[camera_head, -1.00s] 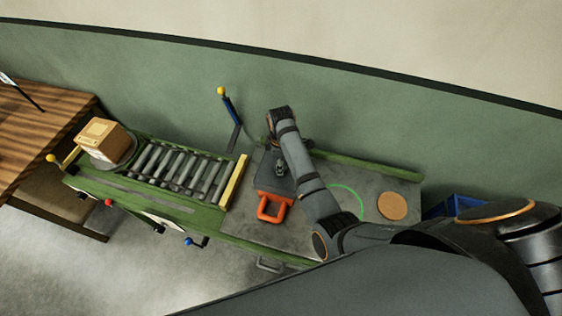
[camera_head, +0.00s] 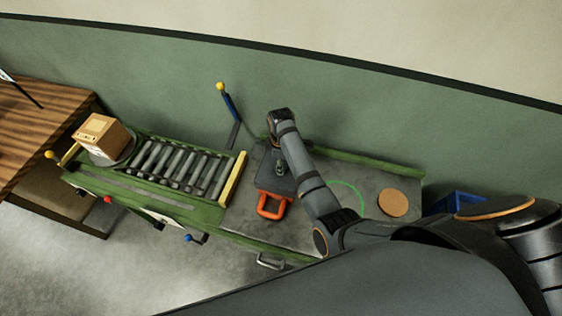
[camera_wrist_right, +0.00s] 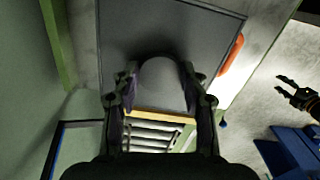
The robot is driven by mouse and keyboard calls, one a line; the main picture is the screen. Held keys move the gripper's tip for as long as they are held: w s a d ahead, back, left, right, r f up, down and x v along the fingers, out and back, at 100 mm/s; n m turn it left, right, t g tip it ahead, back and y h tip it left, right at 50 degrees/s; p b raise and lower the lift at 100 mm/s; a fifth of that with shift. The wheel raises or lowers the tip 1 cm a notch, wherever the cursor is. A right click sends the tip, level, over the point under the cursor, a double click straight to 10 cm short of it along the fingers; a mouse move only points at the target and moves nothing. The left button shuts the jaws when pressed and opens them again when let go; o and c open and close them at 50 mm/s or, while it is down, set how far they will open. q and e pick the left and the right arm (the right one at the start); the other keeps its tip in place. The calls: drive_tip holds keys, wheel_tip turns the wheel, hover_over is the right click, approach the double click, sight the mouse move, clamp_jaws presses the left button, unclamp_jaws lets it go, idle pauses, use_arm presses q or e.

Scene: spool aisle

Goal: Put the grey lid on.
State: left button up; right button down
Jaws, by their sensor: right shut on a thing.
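My left gripper (camera_wrist_right: 292,90) appears open at the right wrist view's edge, apart from the bench.
A roller conveyor (camera_head: 185,167) with a yellow bar (camera_head: 233,179) lies left of the gripper. A carton (camera_head: 102,135) stands at its left end. A green ring (camera_head: 357,190) and a tan disc (camera_head: 393,203) lie on the bench at right. A blue bin (camera_head: 455,203) is beyond.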

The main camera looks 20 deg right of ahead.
drive_tip(key=shift+f+b, duration=0.4)
drive_tip(key=shift+f, duration=0.85)
drive_tip(key=c, duration=0.6)
unclamp_jaws()
drive_tip(key=shift+c, duration=0.2)
wheel_tip(320, 180, up, 8)
drive_tip(key=shift+f, duration=0.2)
